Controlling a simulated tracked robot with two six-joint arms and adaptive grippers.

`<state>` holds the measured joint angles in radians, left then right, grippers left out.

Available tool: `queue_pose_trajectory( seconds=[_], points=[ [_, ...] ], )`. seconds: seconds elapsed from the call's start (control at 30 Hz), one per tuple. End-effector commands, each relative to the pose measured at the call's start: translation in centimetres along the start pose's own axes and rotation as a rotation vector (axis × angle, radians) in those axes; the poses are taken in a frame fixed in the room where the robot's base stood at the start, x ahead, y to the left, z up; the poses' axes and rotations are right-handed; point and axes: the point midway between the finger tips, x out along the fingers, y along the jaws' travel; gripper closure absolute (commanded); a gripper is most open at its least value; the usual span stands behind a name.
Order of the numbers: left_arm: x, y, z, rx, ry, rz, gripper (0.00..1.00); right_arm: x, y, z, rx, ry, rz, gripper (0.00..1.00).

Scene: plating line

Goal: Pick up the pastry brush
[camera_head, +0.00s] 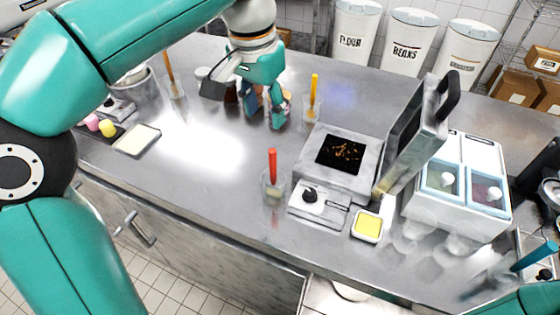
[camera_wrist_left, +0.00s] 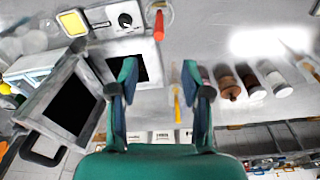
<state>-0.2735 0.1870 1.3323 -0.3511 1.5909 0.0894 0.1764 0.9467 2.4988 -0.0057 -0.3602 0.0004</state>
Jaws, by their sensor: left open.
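Several upright tools with coloured handles stand in clear glasses on the steel counter; I cannot tell for certain which is the pastry brush. One has a red handle (camera_head: 272,165) at the front middle, one a yellow handle (camera_head: 314,92) further back, one an orange handle (camera_head: 169,68) at the back left. My left gripper (camera_head: 265,110) is open and empty, pointing down just left of the yellow-handled tool. In the left wrist view the yellow handle (camera_wrist_left: 177,103) shows between the fingers (camera_wrist_left: 159,68), nearer the right one, and the red handle (camera_wrist_left: 159,25) lies beyond them.
A press or grill with a raised lid (camera_head: 415,130) stands right of the glasses, beside a white two-well unit (camera_head: 455,215). A dish of yellow (camera_head: 367,226) sits in front. Several bottles (camera_wrist_left: 228,84) stand close to the left gripper.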

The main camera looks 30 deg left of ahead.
Motion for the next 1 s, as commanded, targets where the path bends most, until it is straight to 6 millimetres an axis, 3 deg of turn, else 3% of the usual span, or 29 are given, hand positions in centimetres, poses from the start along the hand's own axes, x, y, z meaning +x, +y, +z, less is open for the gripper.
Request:
queue_pose_trajectory(
  seconds=[0.17,0.5,0.87,1.0],
  points=[
    [2.3,-0.2,0.3,-0.008,-0.003,-0.001,0.52,0.5,0.2,0.0,0.0,-0.001,0.0,0.54],
    [9.3,-0.4,0.4,-0.012,-0.006,-0.001,0.52,1.1,0.4,0.0,0.0,0.0,0.0,0.54],
    [12.2,-0.4,0.3,-0.012,-0.003,-0.002,0.52,1.0,0.4,0.0,0.0,0.0,0.0,0.54],
    [14.1,-0.2,0.4,-0.013,-0.006,-0.002,0.52,0.7,0.3,0.0,0.0,0.0,0.0,0.54]
  ],
)
